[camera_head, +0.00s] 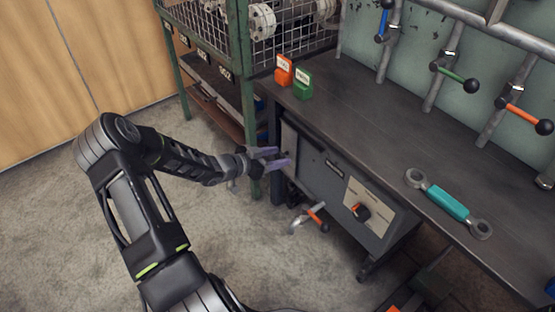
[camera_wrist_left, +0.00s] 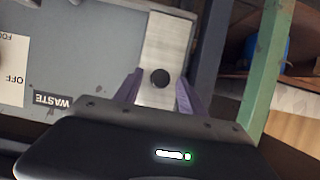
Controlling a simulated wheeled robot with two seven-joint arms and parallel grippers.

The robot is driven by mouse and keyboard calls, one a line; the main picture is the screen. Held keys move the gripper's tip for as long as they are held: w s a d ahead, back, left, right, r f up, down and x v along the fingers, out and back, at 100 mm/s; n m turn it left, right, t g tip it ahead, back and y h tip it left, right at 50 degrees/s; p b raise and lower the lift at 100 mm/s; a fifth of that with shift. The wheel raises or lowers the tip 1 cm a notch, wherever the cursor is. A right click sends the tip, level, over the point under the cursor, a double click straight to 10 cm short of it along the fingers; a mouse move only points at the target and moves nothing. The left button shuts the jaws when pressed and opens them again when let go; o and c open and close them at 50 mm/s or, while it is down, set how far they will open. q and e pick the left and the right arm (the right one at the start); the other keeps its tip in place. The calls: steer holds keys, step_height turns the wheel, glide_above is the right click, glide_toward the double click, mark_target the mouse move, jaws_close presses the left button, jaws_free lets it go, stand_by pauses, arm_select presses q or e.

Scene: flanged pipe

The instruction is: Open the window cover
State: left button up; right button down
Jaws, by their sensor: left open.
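A brushed metal plate (camera_wrist_left: 165,40) with a round black knob (camera_wrist_left: 160,78) is on the grey cabinet (camera_wrist_left: 100,50); it looks like the window cover. In the head view the plate (camera_head: 288,139) is at the left end of the cabinet front (camera_head: 325,180) under the bench. My left gripper (camera_head: 284,157) is open in front of it, with purple fingers pointing at the plate. In the left wrist view the fingers (camera_wrist_left: 160,80) stand on either side of the knob, apart from it; contact cannot be told. My right gripper is not in view.
A green rack post (camera_head: 247,100) stands close to the left of the cabinet. An orange-handled valve (camera_head: 317,219) is below it, and a dial (camera_head: 361,211) sits to the right. Floor to the left is clear.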

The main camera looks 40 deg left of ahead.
arm_select(q)
steer(key=shift+w, duration=0.2)
steer(key=shift+c, duration=0.2)
jaws_close()
steer(key=shift+d, duration=0.1)
stand_by(1.1)
